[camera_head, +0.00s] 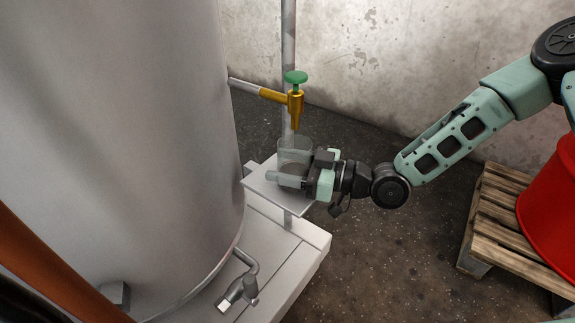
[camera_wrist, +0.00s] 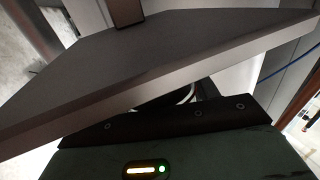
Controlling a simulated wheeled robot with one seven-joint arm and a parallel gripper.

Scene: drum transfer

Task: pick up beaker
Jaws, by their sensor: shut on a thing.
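A clear glass beaker (camera_head: 294,146) stands upright on a small white shelf (camera_head: 262,187) in the head view, below a brass tap with a green handle. My gripper (camera_head: 292,170) reaches in from the right and is shut on the beaker, with a finger on each side of it. The lower part of the beaker is partly hidden by the fingers. In the wrist view, the shelf's underside and edge (camera_wrist: 150,85) fill much of the picture. A small curved rim, perhaps the beaker's, shows dimly behind it.
The brass tap (camera_head: 296,104) hangs close above the beaker. A large grey tank (camera_head: 120,130) stands left of the shelf, with a lower metal tap (camera_head: 243,285) below. A wooden pallet (camera_head: 500,220) with a red drum (camera_head: 550,215) is at the right. Floor between is clear.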

